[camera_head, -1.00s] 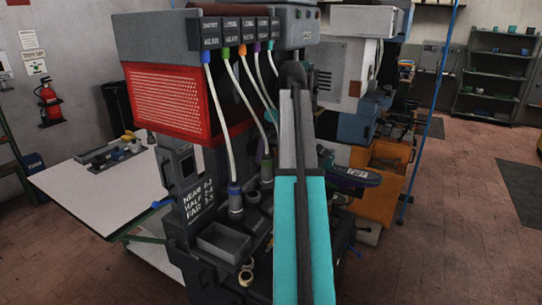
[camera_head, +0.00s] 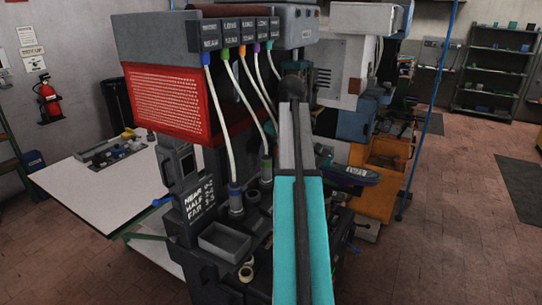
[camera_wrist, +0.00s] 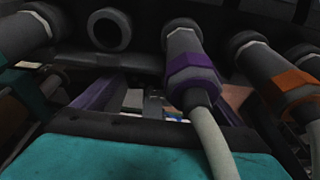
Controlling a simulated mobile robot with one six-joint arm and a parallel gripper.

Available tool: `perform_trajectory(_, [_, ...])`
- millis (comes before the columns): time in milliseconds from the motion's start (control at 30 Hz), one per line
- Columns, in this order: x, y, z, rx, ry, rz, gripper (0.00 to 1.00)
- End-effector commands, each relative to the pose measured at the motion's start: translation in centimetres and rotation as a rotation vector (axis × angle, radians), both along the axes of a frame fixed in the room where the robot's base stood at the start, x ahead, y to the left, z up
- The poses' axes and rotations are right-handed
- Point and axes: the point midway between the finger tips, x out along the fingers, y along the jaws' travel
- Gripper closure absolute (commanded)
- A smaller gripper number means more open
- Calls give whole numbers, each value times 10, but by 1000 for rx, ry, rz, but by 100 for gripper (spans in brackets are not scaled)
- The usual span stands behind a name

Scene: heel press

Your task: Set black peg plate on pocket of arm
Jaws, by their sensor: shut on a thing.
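In the head view my teal-sleeved arm reaches up and away in front of the machine and hides my gripper's jaws. In the wrist view my gripper (camera_wrist: 150,155) fills the bottom edge as a teal body. A dark flat edge (camera_wrist: 145,127) lies just beyond it, which I take for the black peg plate in the jaws; its pegs are not seen. In the head view a dark arm with a purple edge (camera_head: 350,174) sticks out right of my arm. It may be the arm with the pocket; no pocket can be made out.
Several pale hoses (camera_head: 222,125) hang from the machine's top. A hose with a purple collar (camera_wrist: 194,72) crosses the wrist view close by, with an orange-collared one (camera_wrist: 285,93) at right. A grey tray (camera_head: 224,240) and white table (camera_head: 95,185) stand left.

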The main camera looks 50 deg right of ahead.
Motion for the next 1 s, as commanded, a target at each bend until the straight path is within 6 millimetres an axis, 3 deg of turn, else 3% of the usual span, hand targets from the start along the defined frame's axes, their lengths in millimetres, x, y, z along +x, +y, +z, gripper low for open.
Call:
perform_trajectory(767, [-1, 2, -16, 6, 8, 1, 45])
perform_trajectory(800, [-1, 2, -17, 7, 9, 0, 5])
perform_trajectory(833, [-1, 2, -17, 8, 10, 1, 0])
perform_trajectory(1000, [-1, 2, -18, 8, 11, -1, 0])
